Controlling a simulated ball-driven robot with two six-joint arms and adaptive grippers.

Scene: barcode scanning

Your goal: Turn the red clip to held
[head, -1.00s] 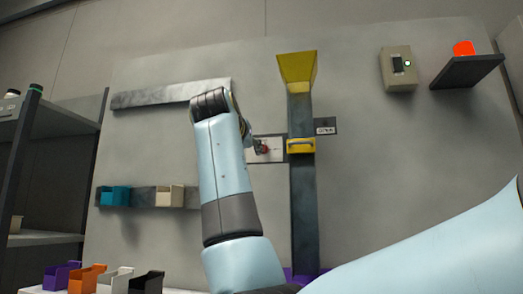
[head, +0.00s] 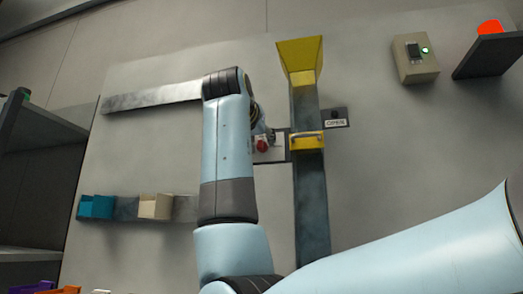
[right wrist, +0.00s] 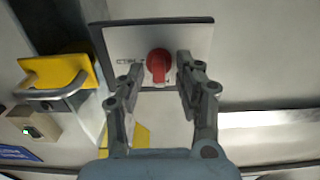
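The red clip (right wrist: 158,63) is a rounded red knob on a pale plate (right wrist: 200,38) with small dark lettering that I cannot read for sure. It also shows in the head view (head: 262,146), left of the upright channel. My right gripper (right wrist: 158,68) is open in the right wrist view, with one finger on each side of the clip. Gaps show between the clip and the fingers, the gap on the right being narrower. In the head view the right gripper (head: 268,134) is partly hidden behind its own wrist. My left gripper is not in view.
A dark upright channel (head: 312,215) with a yellow funnel (head: 301,58) and yellow handled gate (head: 306,141) stands just right of the clip. A switch box (head: 415,58) is at upper right. Teal (head: 96,207) and cream bins (head: 155,206) sit on a rail at left.

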